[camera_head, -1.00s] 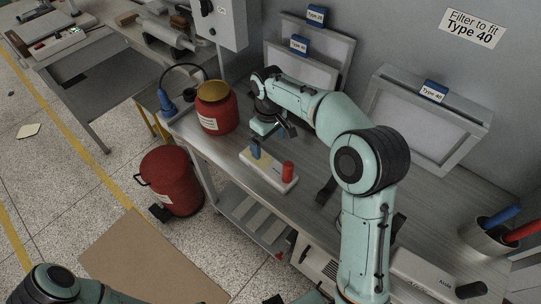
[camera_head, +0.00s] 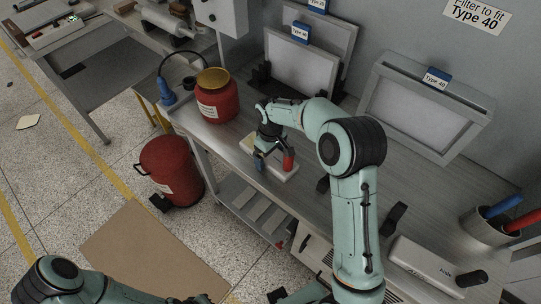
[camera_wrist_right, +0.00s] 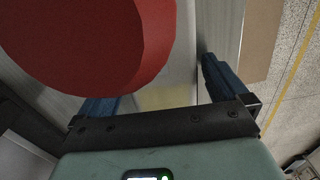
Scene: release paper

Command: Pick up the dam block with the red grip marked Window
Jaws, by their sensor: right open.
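A pale flat block or holder (camera_head: 284,178) lies on the bench near its front edge, with an upright red grip (camera_head: 288,160) at its right end. No marking on it is readable. A blue grip on its left part is hidden behind my right gripper. My right gripper (camera_head: 271,163) is open, low over the block, just left of the red grip. In the right wrist view the red grip (camera_wrist_right: 95,45) looms large at upper left, covering part of one finger. The open fingers (camera_wrist_right: 165,90) have only pale surface between them. My left arm shows at bottom left; its gripper is not clear.
A red jar with a yellow lid (camera_head: 217,97) stands left of the block. Framed filters (camera_head: 420,105) lean on the wall behind. A cup with blue and red handles (camera_head: 490,225) is at right. A red bin (camera_head: 170,170) stands on the floor.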

